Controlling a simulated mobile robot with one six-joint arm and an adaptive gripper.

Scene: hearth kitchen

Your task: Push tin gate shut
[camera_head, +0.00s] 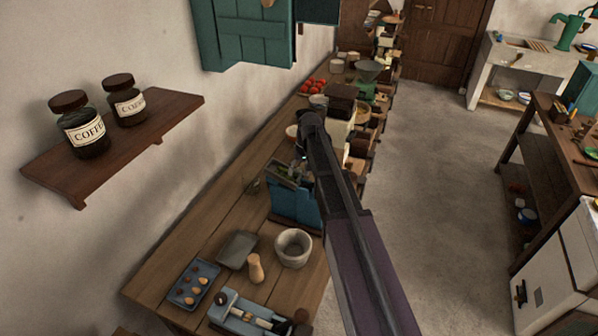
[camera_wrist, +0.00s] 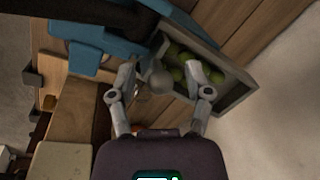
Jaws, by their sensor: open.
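A blue box-like unit (camera_head: 292,207) stands on the long wooden counter in the head view, partly behind my arm. In the wrist view its blue parts (camera_wrist: 95,45) lie at the upper left. Beside them is a grey-rimmed tray (camera_wrist: 240,97) holding several green round things (camera_wrist: 178,72). I cannot tell for sure which part is the tin gate. My gripper (camera_wrist: 160,85) is open, its two fingers apart over the tray's near edge. A grey rounded knob (camera_wrist: 158,81) shows between the fingers; contact cannot be told. In the head view my arm hides most of the gripper.
On the counter are a stone mortar (camera_head: 293,250), a wooden pestle (camera_head: 256,268), a grey tray (camera_head: 238,250) and an egg tray (camera_head: 193,283). Red tomatoes (camera_head: 313,86) sit farther back. A wall shelf (camera_head: 165,130) holds two coffee jars. The floor (camera_head: 440,160) at right is clear.

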